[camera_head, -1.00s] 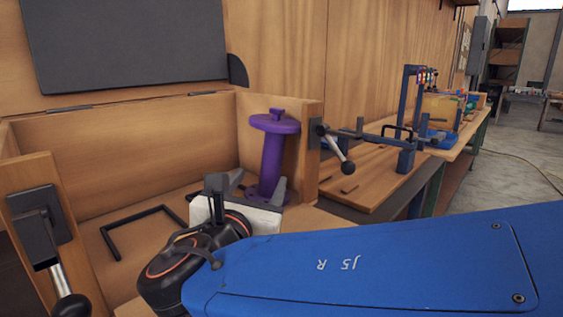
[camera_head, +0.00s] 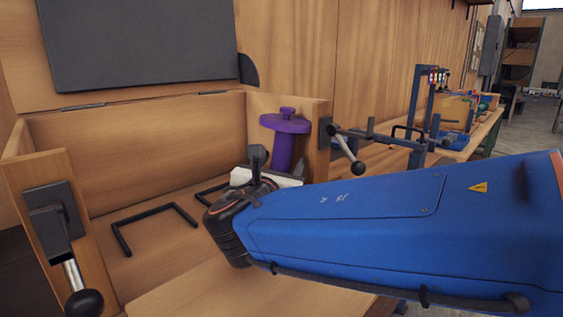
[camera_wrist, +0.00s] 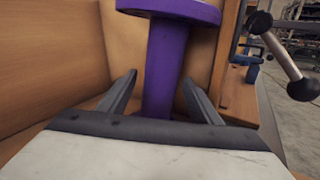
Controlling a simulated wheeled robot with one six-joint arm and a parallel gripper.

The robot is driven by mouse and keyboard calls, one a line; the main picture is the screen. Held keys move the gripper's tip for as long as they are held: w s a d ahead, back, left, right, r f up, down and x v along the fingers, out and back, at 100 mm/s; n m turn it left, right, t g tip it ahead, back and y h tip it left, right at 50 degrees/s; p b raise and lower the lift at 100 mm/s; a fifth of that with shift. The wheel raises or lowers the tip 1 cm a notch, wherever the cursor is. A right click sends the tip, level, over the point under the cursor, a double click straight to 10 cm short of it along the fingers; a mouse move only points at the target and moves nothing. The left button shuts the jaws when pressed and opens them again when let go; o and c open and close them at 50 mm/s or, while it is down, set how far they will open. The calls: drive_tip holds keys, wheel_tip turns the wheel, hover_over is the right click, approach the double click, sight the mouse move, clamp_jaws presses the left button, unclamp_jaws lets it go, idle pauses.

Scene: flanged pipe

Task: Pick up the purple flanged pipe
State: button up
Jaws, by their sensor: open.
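The purple flanged pipe (camera_head: 283,146) stands upright in the back right corner of the wooden box. Its wide top flange and knob show in the head view, and its lower part is hidden behind my gripper. In the wrist view the pipe (camera_wrist: 163,65) rises between the two grey fingers of my gripper (camera_wrist: 160,95), one finger on each side. Gaps show between the fingers and the pipe. My gripper is open and holds nothing.
The wooden box (camera_head: 140,130) has a back wall and a right wall close to the pipe. Black bar handles (camera_head: 150,222) lie on its floor. A lever clamp with a black knob (camera_head: 357,167) sticks out at the right post; another clamp (camera_head: 62,235) is at the left post.

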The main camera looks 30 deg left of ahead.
drive_tip(key=shift+w, duration=0.25)
clamp_jaws()
drive_tip(key=shift+r, duration=0.1)
